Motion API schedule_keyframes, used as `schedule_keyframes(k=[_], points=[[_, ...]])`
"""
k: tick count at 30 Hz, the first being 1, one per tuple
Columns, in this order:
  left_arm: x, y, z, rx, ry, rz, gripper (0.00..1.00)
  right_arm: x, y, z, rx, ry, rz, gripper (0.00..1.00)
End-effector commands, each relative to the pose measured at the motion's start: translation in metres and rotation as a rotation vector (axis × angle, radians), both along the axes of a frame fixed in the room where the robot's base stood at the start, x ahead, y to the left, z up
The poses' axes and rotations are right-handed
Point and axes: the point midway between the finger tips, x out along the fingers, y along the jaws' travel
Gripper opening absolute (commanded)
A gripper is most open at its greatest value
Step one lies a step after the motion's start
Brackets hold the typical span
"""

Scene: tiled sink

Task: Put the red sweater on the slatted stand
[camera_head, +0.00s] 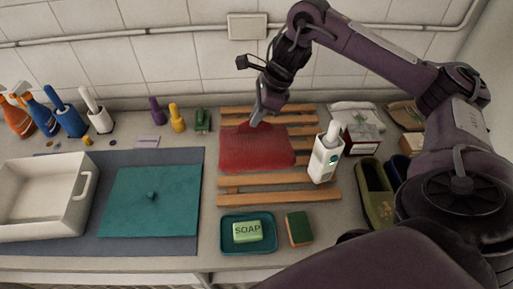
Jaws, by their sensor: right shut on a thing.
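The red sweater (255,152) is a folded, flat red shape on the slatted wooden stand (290,199), towards its left and middle slats. My right gripper (257,119) reaches down from above to the sweater's far edge and is shut on the fabric there, which bunches up slightly under the fingertips. The sweater appears to lie on the slats. Its underside is hidden. My left gripper is not in view.
A white pump bottle (325,157) stands at the stand's right side. A green soap tray (248,246) and a sponge (299,229) lie in front. A white basin (42,196) and teal cloth (150,201) are left. Boxes and olive-coloured containers (374,190) crowd the right.

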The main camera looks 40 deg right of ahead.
Motion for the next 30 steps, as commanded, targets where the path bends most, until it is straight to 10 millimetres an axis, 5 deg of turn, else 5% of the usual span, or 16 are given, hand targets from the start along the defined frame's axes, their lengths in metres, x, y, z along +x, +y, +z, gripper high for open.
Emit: schedule_keyframes(k=[4, 12, 24, 30], points=[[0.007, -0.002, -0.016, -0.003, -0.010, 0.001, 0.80, -0.001, 0.001, -0.039, 0.003, 0.006, 0.000, 0.00], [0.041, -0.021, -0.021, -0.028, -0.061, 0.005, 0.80, 0.000, 0.001, -0.077, 0.002, 0.001, 0.000, 0.00], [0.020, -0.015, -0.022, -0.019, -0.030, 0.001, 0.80, 0.000, 0.000, -0.115, 0.001, 0.002, -0.001, 0.00], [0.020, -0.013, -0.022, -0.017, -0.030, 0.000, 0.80, 0.000, 0.000, -0.118, 0.000, -0.001, 0.000, 0.00]])
